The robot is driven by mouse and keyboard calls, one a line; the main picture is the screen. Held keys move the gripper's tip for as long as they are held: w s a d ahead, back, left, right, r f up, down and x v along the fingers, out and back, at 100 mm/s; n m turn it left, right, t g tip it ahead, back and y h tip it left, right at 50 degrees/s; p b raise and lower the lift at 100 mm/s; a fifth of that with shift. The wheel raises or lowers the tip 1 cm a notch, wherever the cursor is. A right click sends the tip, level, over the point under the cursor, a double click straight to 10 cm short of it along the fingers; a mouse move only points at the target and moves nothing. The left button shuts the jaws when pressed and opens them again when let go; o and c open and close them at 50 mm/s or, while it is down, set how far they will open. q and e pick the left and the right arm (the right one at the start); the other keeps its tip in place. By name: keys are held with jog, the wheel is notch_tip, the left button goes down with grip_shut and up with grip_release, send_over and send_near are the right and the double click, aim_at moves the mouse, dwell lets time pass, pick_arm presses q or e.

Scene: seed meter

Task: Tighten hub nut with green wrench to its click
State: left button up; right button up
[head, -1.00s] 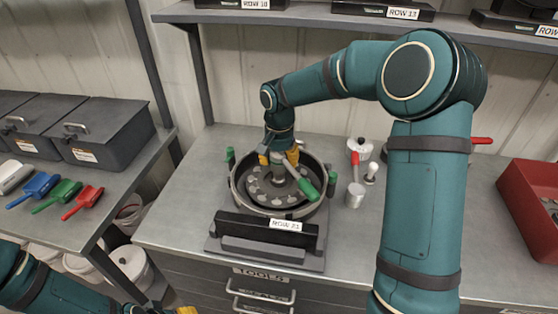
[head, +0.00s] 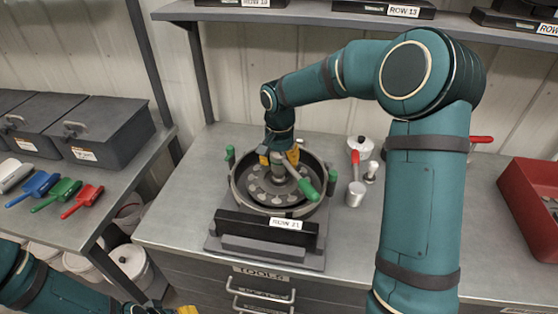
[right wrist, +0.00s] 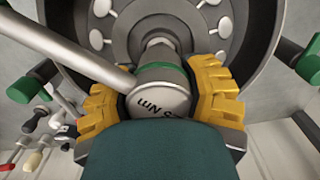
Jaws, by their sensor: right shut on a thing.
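The wrench's green handle (head: 307,190) sticks out toward the front right over the round seed meter housing (head: 236,186). My right gripper (head: 278,158) points down over the housing's middle. In the right wrist view, its yellow fingers (right wrist: 165,95) are shut on the wrench's round grey head (right wrist: 160,100), which has a green band and partly hidden lettering. The grey wrench shaft (right wrist: 65,48) runs to the upper left. The head sits in line with the hub shaft (right wrist: 158,52); the nut itself is hidden. My left gripper (head: 168,309) is mostly cut off at the bottom edge.
A red-handled tool (head: 355,158), a metal cup (head: 355,194) and a white pot (head: 364,146) stand right of the meter. A red bin (head: 525,196) is farther right. Green knobs (head: 230,156) flank the housing. The left bench holds coloured scoops (head: 40,188) and dark boxes (head: 105,130).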

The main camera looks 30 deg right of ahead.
jog(key=shift+f+b, duration=0.6)
jog(key=shift+f, duration=0.5)
dwell(1.9)
jog(key=o, duration=1.7)
jog(key=shift+r+p, duration=2.25)
jog(key=shift+r, duration=0.8)
